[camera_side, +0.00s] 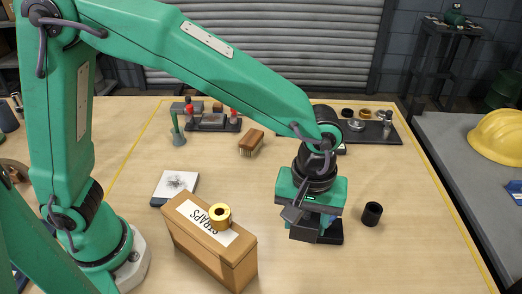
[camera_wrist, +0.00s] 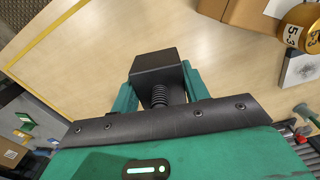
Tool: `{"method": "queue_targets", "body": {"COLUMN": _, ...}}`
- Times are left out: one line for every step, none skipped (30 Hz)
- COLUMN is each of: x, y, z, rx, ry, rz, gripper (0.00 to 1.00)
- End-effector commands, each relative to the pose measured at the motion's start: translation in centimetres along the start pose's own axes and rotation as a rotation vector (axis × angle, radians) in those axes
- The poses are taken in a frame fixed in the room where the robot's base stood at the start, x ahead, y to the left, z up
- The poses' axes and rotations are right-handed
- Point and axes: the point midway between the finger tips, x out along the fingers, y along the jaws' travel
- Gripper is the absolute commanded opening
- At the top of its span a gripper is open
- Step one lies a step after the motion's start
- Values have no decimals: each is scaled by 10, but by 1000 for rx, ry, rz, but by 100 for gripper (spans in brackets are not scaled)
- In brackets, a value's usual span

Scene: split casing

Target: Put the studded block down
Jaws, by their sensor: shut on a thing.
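My gripper (camera_side: 314,214) points down over the right part of the wooden table. In the wrist view my gripper (camera_wrist: 160,76) has its green fingers closed on the two sides of a dark block. This studded block (camera_wrist: 154,62) is black and boxy, with a threaded stud (camera_wrist: 160,96) pointing back toward the wrist. In the side view the block (camera_side: 331,238) shows as a dark shape low under the fingers, partly hidden by them. It is at or just above the table; I cannot tell whether it touches.
A black cylinder (camera_side: 372,213) stands close right of the gripper. The front right table is clear.

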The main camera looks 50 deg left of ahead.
Motion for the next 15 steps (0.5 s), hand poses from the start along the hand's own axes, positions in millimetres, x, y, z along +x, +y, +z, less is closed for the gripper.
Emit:
{"method": "queue_targets", "body": {"x": -4, "y": -3, "z": -12, "rx": 12, "ry": 2, "rz": 6, "gripper": 0}}
{"method": "queue_targets", "body": {"x": -5, "y": -5, "z": -18, "rx": 25, "ry": 2, "rz": 5, "gripper": 0}}
{"method": "queue_targets", "body": {"x": -7, "y": -8, "z": -26, "rx": 40, "ry": 2, "rz": 5, "gripper": 0}}
{"method": "queue_targets", "body": {"x": -8, "y": -11, "z": -32, "rx": 53, "ry": 2, "rz": 5, "gripper": 0}}
{"method": "queue_targets", "body": {"x": -9, "y": -13, "z": -39, "rx": 66, "ry": 2, "rz": 5, "gripper": 0}}
{"method": "queue_targets", "body": {"x": -10, "y": -16, "z": -47, "rx": 81, "ry": 2, "rz": 5, "gripper": 0}}
{"method": "queue_targets", "body": {"x": -12, "y": -19, "z": -52, "rx": 94, "ry": 2, "rz": 5, "gripper": 0}}
{"method": "queue_targets", "body": {"x": -13, "y": -22, "z": -58, "rx": 107, "ry": 3, "rz": 5, "gripper": 0}}
{"method": "queue_targets", "body": {"x": -14, "y": -26, "z": -66, "rx": 123, "ry": 3, "rz": 5, "gripper": 0}}
{"method": "queue_targets", "body": {"x": -15, "y": -29, "z": -72, "rx": 135, "ry": 3, "rz": 5, "gripper": 0}}
{"method": "queue_targets", "body": {"x": -17, "y": -32, "z": -77, "rx": 148, "ry": 3, "rz": 4, "gripper": 0}}
{"method": "queue_targets", "body": {"x": -18, "y": -37, "z": -85, "rx": 164, "ry": 3, "rz": 4, "gripper": 0}}
{"method": "queue_targets", "body": {"x": -19, "y": -40, "z": -90, "rx": 177, "ry": 3, "rz": 4, "gripper": 0}}
{"method": "queue_targets", "body": {"x": -21, "y": -43, "z": -96, "rx": 189, "ry": 3, "rz": 4, "gripper": 0}}
{"method": "queue_targets", "body": {"x": -22, "y": -48, "z": -103, "rx": 205, "ry": 3, "rz": 4, "gripper": 0}}
